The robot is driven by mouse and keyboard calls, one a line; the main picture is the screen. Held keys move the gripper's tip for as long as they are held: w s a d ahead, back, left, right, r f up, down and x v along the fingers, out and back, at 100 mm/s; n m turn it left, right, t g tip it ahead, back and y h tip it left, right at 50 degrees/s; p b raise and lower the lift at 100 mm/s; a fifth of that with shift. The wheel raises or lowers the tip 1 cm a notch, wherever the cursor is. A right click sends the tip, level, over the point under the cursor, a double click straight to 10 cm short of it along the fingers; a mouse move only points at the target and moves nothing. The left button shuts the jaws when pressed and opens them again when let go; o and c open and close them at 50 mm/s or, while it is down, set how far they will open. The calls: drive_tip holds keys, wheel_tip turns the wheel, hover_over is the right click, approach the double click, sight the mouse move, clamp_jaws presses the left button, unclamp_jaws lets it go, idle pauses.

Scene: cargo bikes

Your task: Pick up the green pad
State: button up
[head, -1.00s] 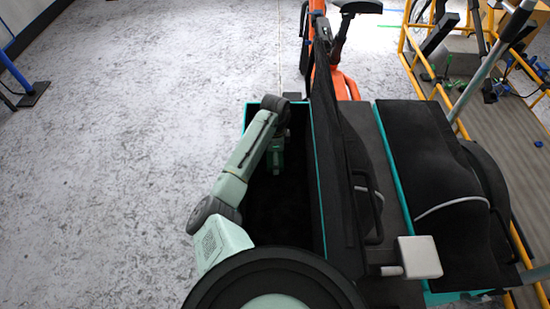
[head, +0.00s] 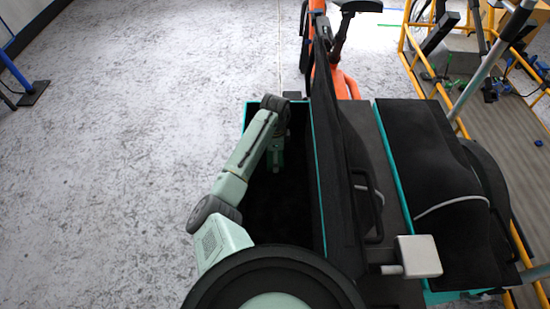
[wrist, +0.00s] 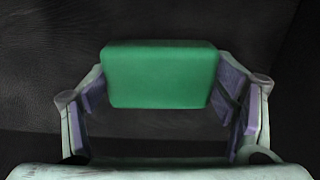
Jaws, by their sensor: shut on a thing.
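The green pad (wrist: 160,76) shows in the wrist view as a flat, rounded block. My gripper (wrist: 160,90) is shut on it, with one finger pad at its left end and the other at its right end. Dark material fills the view around the pad. In the head view my gripper (head: 275,163) points down inside the black cargo box at the middle. The pad cannot be made out there, and the box's inside is very dark.
The cargo box has a thin teal rim (head: 320,190) and a black raised lid or seat part (head: 338,150) on its right. A second black cargo bike (head: 430,150) stands further right. A yellow railing (head: 415,60) runs beyond it. Open concrete floor (head: 120,150) lies to the left.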

wheel_tip(320, 180, up, 10)
drive_tip(key=shift+b, duration=0.55)
